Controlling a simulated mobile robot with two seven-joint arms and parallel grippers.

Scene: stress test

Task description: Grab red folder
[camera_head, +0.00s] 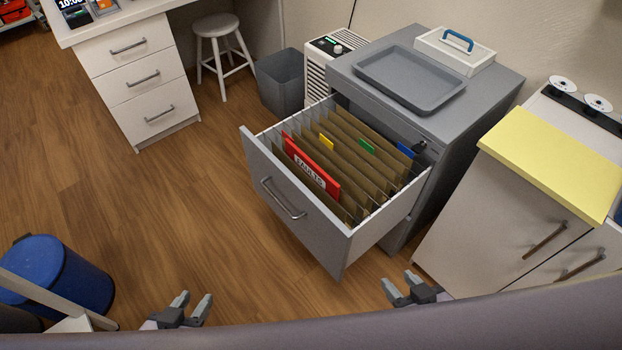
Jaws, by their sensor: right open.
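The red folder (303,165) stands upright near the front of the open cabinet drawer (303,223), among brown hanging files (352,150). It carries a white label with dark lettering. My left gripper (190,304) is at the bottom of the view, over the floor to the lower left of the drawer, with its two fingers apart and nothing between them. My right gripper (405,287) is at the bottom, right of the drawer and below its front corner, open and empty. Neither gripper touches the folder or the drawer.
The grey filing cabinet (470,103) bears a grey tray (410,80) and a white box with a blue handle (455,50). A cream cupboard with a yellow top (550,160) stands right. A blue bin (62,275) stands lower left. The wooden floor (170,210) left of the drawer is clear.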

